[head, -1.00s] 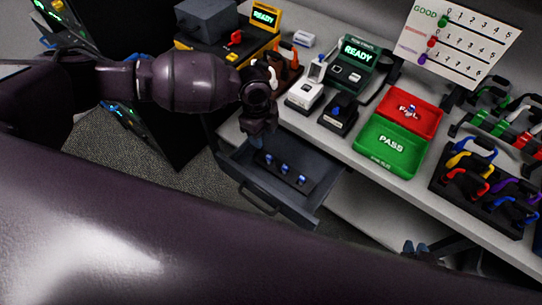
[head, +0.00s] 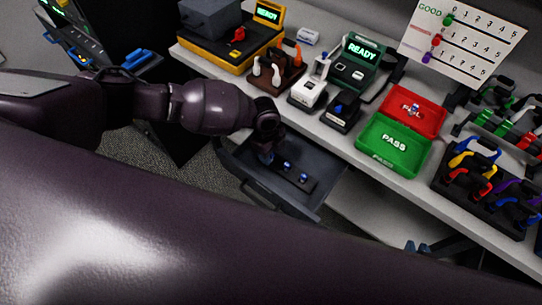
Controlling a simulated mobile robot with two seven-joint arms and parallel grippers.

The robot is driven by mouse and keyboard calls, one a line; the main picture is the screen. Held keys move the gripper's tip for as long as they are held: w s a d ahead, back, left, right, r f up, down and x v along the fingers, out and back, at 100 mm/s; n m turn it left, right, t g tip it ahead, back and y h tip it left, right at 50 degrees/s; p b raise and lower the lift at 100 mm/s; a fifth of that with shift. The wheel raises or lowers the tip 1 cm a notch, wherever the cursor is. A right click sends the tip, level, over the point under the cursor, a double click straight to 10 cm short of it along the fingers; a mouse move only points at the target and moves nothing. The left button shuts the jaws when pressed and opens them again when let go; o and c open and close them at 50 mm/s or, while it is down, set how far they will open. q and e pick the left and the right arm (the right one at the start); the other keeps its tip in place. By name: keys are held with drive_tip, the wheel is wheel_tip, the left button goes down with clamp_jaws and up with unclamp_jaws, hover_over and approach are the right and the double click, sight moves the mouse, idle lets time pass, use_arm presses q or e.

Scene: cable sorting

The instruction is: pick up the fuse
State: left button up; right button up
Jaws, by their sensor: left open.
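Small blue-and-white fuses stand in a dark strip holder (head: 294,173) inside an open grey drawer (head: 318,190). Two show clearly: the middle fuse (head: 287,165) and the right fuse (head: 303,178). The leftmost spot is hidden behind my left gripper (head: 267,157), which points down into the drawer over the holder's left end. It is open; whether its fingers are around a fuse or touching one cannot be seen. The bluish tips of what looks like my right gripper (head: 418,247) show below the bench edge, far from the fuses, its jaw state unclear.
On the bench above the drawer stand a yellow-based tester (head: 225,52), a brown rack (head: 277,75), a white device (head: 308,93), a black device (head: 342,110) and a green READY unit (head: 362,62). A red FAIL tray (head: 432,104) and green PASS tray (head: 380,152) lie right.

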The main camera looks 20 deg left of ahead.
use_arm(q)
drive_tip(key=shift+f, duration=0.2)
clamp_jaws()
use_arm(e)
drive_tip(key=shift+w+r, duration=0.2)
drive_tip(key=shift+w, duration=0.15)
use_arm(q)
drive_tip(key=shift+r, duration=0.15)
